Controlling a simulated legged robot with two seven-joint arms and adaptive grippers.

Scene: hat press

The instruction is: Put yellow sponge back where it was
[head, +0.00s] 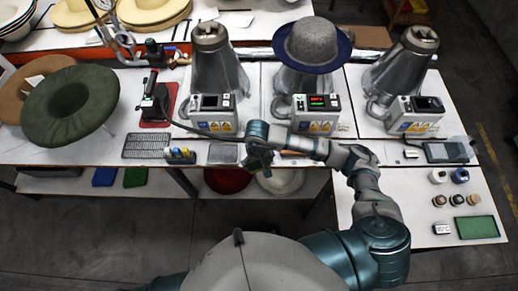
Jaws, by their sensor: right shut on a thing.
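My right gripper (259,161) is at the front edge of the long white table, right of a flat grey pad (222,153). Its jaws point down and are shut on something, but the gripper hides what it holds. I cannot make out a yellow sponge clearly anywhere. A small group of white, blue and yellow items (179,155) lies left of the grey pad, too small to identify. My left gripper is out of view.
Three hat presses with control boxes stand behind; the middle one carries a blue-grey hat (312,45). A green hat (70,105) lies at left. The right side table holds several small bottles and a green tray (477,227).

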